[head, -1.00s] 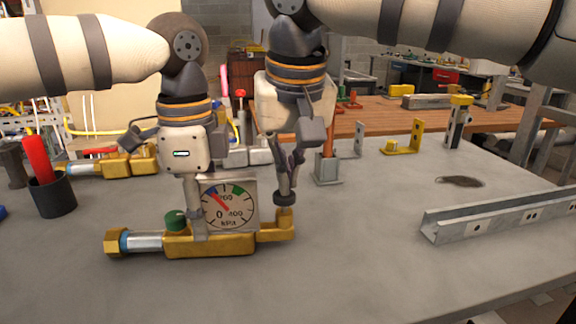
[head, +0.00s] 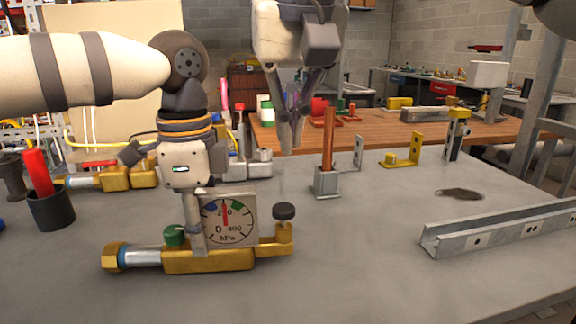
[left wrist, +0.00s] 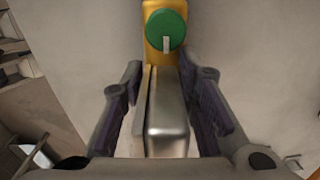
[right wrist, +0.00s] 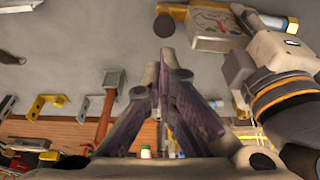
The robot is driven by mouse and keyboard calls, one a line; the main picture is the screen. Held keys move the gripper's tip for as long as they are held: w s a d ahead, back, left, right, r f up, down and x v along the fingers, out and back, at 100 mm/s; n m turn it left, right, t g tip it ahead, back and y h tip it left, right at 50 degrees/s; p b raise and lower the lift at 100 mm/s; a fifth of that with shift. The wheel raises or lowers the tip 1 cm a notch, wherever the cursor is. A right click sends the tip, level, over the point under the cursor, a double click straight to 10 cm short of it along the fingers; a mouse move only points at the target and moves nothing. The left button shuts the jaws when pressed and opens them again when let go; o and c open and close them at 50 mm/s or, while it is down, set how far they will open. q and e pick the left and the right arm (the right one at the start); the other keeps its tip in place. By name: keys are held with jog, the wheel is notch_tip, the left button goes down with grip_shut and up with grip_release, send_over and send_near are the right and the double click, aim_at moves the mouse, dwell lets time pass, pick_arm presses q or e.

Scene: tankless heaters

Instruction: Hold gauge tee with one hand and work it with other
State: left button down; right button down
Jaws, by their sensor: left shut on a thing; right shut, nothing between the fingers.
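The gauge tee (head: 210,262) is a brass body lying on the grey bench, with a square dial gauge (head: 228,220), a green knob (head: 175,236) and a black cap (head: 284,211) on its right-hand stem. The needle points nearly straight up. My left gripper (head: 193,245) is shut on the gauge tee, at the left side of the gauge block. In the left wrist view the metal block (left wrist: 168,120) sits between its fingers, below the green knob. My right gripper (head: 294,150) is shut and empty, raised above and behind the black cap, apart from the tee.
A copper pipe in a metal stand (head: 326,182) is right of the tee. A steel channel (head: 500,228) lies at the right. A black cup with a red-handled tool (head: 52,205) and another brass fitting (head: 112,178) are at the left. The bench front is clear.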

aim_at(287, 205)
jog(key=v, duration=0.3)
dwell(2.2)
jog(key=x, duration=1.1)
jog(key=shift+s+f, duration=0.1)
jog(key=shift+s, duration=0.1)
jog(key=shift+f, duration=0.3)
